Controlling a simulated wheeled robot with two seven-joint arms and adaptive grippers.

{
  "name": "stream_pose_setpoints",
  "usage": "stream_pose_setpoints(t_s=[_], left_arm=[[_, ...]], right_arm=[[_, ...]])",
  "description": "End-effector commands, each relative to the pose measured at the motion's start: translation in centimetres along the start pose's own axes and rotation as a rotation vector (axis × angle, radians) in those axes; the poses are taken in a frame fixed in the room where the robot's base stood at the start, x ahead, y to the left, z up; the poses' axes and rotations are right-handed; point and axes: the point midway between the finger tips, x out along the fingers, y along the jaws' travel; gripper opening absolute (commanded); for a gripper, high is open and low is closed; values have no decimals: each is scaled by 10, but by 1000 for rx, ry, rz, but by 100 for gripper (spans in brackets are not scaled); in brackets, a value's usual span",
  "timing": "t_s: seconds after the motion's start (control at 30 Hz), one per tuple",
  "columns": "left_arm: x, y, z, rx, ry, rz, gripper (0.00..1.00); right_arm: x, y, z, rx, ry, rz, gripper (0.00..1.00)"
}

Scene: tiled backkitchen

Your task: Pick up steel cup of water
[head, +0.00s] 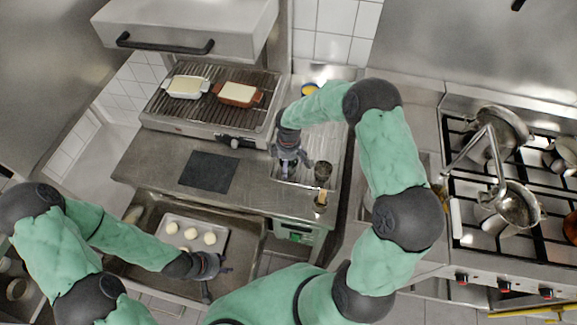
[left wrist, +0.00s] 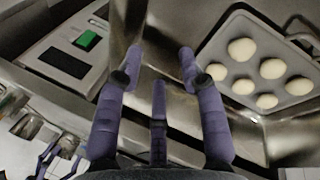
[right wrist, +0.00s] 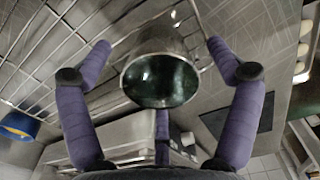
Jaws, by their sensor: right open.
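The steel cup (right wrist: 160,78) is in the right wrist view, its round mouth facing the camera and dark greenish water inside. It stands in front of my right gripper (right wrist: 158,55), which is open with its fingers spread to either side of the cup. I see no finger closed on it. In the head view my right gripper (head: 290,168) is low over the counter by the wire rack; the cup is hard to make out there. My left gripper (head: 207,275) is open and empty beside the dough tray; its spread fingers show in the left wrist view (left wrist: 160,62).
A tray (head: 170,218) of dough balls lies in the open drawer. A dark-topped container (head: 322,172) stands right of my right gripper. A grill (head: 220,108) with two dishes is behind, and a blue-and-yellow bowl (head: 310,89) beside it. The stove (head: 470,225) holds pans.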

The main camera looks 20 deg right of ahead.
Motion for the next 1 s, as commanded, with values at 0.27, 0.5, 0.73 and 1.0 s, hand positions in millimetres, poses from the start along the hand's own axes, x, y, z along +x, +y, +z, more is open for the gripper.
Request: stream_pose_setpoints(t_s=[0.27, 0.5, 0.73, 1.0], left_arm=[[0, 0, 0, 0, 0, 0, 39], [0, 0, 0, 0, 0, 0, 39], [0, 0, 0, 0, 0, 0, 39], [1, 0, 0, 0, 0, 0, 39]], right_arm=[[1, 0, 0, -1, 0, 1, 70], [1, 0, 0, -1, 0, 0, 28], [0, 0, 0, -1, 0, 0, 28], [-17, 0, -1, -2, 0, 2, 28]])
